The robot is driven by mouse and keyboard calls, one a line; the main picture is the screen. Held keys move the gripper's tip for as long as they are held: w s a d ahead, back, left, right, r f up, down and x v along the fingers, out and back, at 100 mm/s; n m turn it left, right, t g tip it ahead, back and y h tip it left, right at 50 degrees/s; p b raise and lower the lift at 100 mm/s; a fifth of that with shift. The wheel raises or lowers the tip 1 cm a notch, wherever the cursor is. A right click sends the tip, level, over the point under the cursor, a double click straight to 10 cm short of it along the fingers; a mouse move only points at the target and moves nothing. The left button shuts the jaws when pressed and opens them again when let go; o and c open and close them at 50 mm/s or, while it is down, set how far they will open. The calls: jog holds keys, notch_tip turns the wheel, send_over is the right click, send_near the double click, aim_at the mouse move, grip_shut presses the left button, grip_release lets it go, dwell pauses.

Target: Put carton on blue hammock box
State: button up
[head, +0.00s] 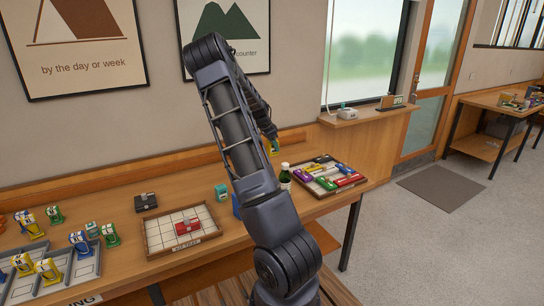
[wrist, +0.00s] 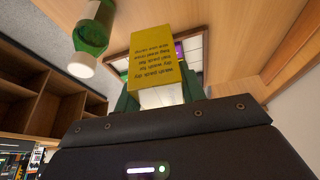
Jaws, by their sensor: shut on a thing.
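My gripper (head: 272,143) is raised above the bench, behind my arm in the head view. It is shut on a yellow carton (wrist: 164,62) with dark printed lines, which fills the middle of the wrist view. In the head view only a small yellow part of the carton (head: 275,148) shows. A wooden tray (head: 316,190) of coloured boxes lies at the bench's right end; its frame also shows behind the carton in the wrist view (wrist: 117,42). A blue item (head: 236,206) is mostly hidden by my arm. I cannot tell which blue thing is the hammock box.
A green bottle with a white cap (head: 285,177) stands beside the tray and looms upper left in the wrist view (wrist: 92,35). A gridded kit tray (head: 160,237) holds a red box (head: 188,226). A teal item (head: 222,192) and a black box (head: 145,202) stand behind it.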

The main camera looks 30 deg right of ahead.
jog(key=shift+a+r, duration=0.2)
jog(key=shift+r, duration=0.15)
jog(key=s+a+r, duration=0.4)
jog(key=s+a, duration=0.1)
jog(key=a, duration=0.3)
jog(key=s+a+r+n, duration=0.1)
jog(key=s+a+r, duration=0.3)
jog(key=a, duration=0.4)
jog(key=s+a+r, duration=0.4)
jog(key=s+a, duration=0.1)
jog(key=a, duration=0.3)
jog(key=f, duration=1.9)
jog(key=shift+d+f, duration=0.2)
jog(key=shift+f, duration=0.15)
jog(key=shift+f, duration=0.1)
jog(key=o, duration=1.1)
jog(key=shift+c, duration=0.2)
